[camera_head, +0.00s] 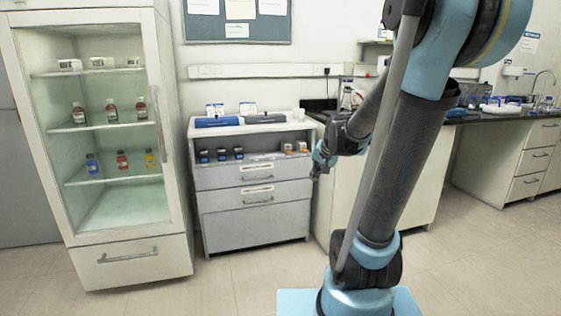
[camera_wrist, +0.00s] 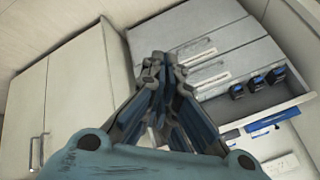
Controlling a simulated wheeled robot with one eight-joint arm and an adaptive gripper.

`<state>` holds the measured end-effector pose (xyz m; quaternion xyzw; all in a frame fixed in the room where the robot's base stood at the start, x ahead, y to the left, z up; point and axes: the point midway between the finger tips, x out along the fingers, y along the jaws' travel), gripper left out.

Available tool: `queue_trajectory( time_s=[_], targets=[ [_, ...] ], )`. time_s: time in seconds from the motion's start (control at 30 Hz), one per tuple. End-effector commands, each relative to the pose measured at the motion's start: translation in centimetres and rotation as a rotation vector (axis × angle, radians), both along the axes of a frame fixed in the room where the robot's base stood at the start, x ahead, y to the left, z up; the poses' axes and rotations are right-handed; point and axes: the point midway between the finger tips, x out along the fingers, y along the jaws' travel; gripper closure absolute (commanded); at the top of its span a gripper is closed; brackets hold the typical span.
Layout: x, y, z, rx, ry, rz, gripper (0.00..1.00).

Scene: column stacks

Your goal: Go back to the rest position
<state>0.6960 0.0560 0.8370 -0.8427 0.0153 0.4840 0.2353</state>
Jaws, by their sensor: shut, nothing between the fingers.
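My gripper (camera_head: 317,171) is at the end of my folded arm in the head view, in front of the grey drawer cabinet's right side and apart from it. In the wrist view my gripper (camera_wrist: 163,62) has its fingertips together, with nothing held between them. The grey drawer cabinet (camera_head: 250,222) stands behind it and also shows in the wrist view (camera_wrist: 215,40).
A glass-door cabinet (camera_head: 130,265) with bottles and boxes on its shelves stands at the left. Several small dark boxes (camera_head: 221,155) and orange boxes (camera_head: 295,147) sit on the drawer cabinet's shelf. A lab counter (camera_head: 500,118) runs along the right. The floor in front is clear.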

Motion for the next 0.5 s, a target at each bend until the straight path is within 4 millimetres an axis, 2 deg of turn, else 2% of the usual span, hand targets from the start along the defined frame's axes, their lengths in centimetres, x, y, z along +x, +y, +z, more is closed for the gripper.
queue_trajectory(
  time_s=[0.1,0.5],
  targets=[
    [-3.6,-0.6,-0.4,-0.049,0.035,0.041,1.00],
    [-14.9,-2.9,-2.9,-0.208,0.164,0.187,1.00]
  ],
)
